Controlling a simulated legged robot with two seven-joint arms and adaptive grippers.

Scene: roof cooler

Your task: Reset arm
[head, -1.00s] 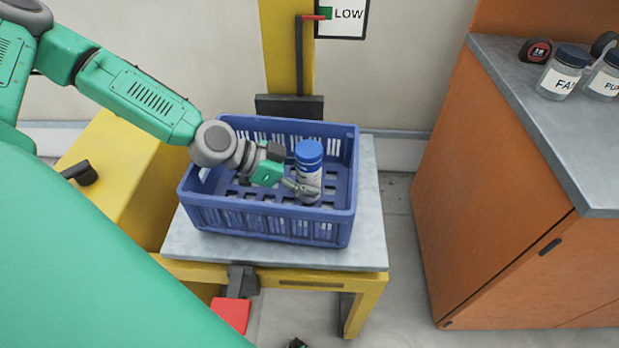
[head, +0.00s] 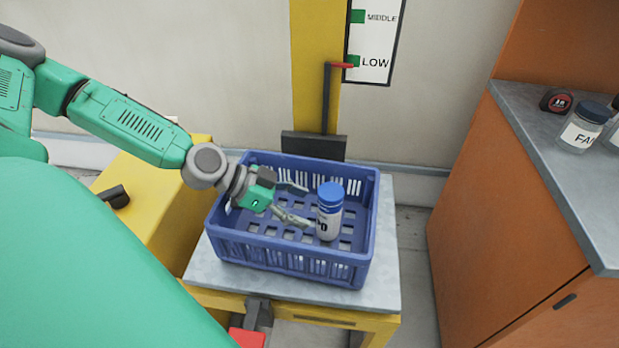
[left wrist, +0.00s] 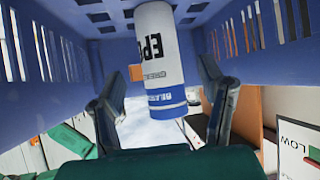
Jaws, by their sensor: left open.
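My left gripper (head: 298,204) is open inside the blue crate (head: 290,262), with its fingers pointing right. A white bottle with a blue cap (head: 329,212) stands upright in the crate, just beyond the fingertips. In the left wrist view the same bottle (left wrist: 157,55) appears upside down, ahead of and between the open fingers (left wrist: 165,100). Nothing is in the grip. My right gripper is out of view.
The crate sits on a grey-topped yellow lift table (head: 390,250). Behind it is a yellow post with a red-tipped pointer (head: 341,65) at LOW on a sign (head: 372,45). An orange cabinet (head: 500,200) with jars (head: 584,127) stands right.

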